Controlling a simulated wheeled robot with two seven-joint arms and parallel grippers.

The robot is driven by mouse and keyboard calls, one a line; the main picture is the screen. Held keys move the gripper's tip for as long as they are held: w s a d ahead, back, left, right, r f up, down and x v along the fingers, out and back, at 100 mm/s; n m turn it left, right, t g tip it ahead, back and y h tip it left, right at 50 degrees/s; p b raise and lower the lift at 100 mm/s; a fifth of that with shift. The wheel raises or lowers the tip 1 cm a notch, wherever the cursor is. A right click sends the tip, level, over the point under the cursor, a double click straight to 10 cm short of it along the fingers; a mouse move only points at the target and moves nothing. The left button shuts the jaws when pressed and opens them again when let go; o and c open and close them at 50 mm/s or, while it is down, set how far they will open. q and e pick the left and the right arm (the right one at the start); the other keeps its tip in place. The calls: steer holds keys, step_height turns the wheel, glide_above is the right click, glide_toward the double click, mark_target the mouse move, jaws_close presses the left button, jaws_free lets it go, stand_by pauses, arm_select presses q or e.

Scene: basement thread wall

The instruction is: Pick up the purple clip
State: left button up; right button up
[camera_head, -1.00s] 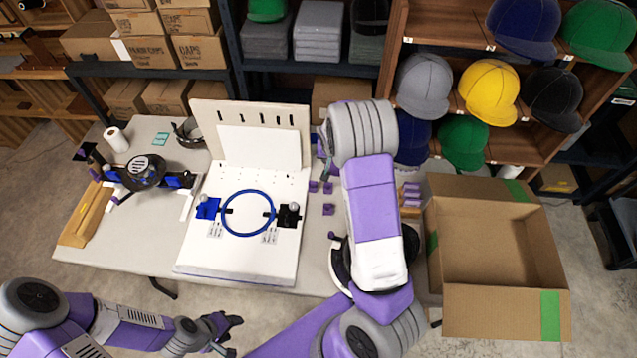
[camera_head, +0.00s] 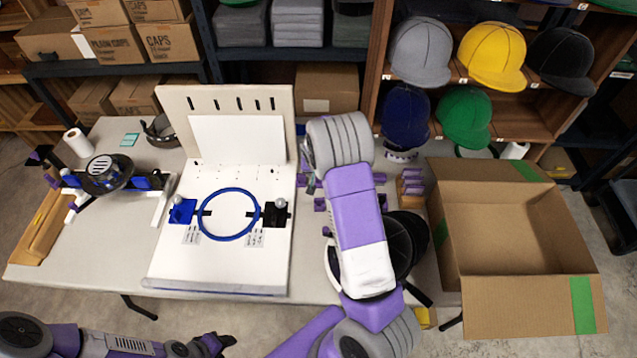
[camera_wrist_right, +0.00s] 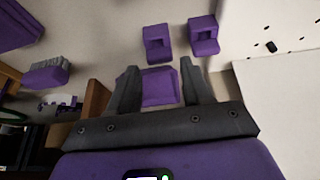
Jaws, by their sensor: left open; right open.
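In the right wrist view, a purple clip (camera_wrist_right: 160,88) lies on the table between the two dark fingers of my right gripper (camera_wrist_right: 158,80). The fingers are open, one on each side of it, and do not visibly grip it. Two more purple clips, one at the upper middle (camera_wrist_right: 157,43) and one to its right (camera_wrist_right: 203,35), lie beyond the fingertips. In the head view, small purple clips (camera_head: 320,204) lie right of the white board, and my right arm hides most of its gripper. My left gripper (camera_head: 222,342) is open and empty, low in front of the table.
The white board (camera_head: 170,265) with a blue hoop (camera_head: 229,214) stands left of the clips. An open cardboard box (camera_head: 520,308) is at the right. A holder with purple pieces (camera_head: 411,184) stands between my right arm and the box. Shelves with caps (camera_head: 492,57) are behind.

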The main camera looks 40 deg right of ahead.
steer(key=x, duration=0.2)
steer(key=b+x, duration=0.1)
steer(key=x, duration=0.1)
steer(key=shift+s+a+f, duration=0.1)
steer(key=shift+s+f, duration=0.05)
steer(key=shift+f, duration=0.25)
steer(key=shift+r, duration=0.1)
steer(key=shift+c, duration=0.7)
steer(key=c, duration=0.6)
steer(key=shift+c, duration=0.2)
step_height(320, 180, up, 10)
steer(key=shift+p, duration=1.2)
